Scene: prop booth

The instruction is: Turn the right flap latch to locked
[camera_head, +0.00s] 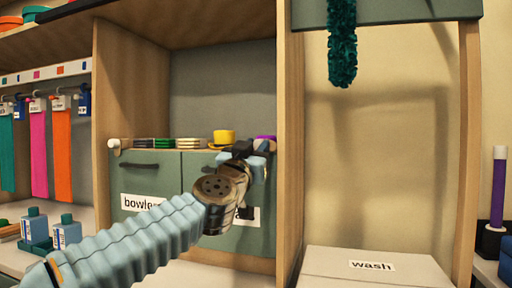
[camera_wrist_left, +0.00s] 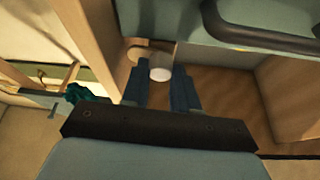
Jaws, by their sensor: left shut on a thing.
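The right flap (camera_head: 195,172) is a grey-green panel in the cabinet, and it looks closed. My left gripper (camera_head: 262,155) is in front of its upper right corner and hides the latch there in the head view. In the left wrist view the right flap latch (camera_wrist_left: 160,68) shows as a tan piece with a white knob end, beside the wooden post. The fingers of my left gripper (camera_wrist_left: 160,85) stand on either side of it, shut on the latch. The angle of the latch is hard to tell. My right gripper is not in view.
The left flap (camera_head: 140,181) has a dark handle and a "bowler" label, partly covered; its own latch (camera_head: 115,146) is at the upper left. Stacked discs and a yellow hat (camera_head: 224,137) stand above the flaps. A wooden post (camera_head: 290,130) rises just right of my gripper.

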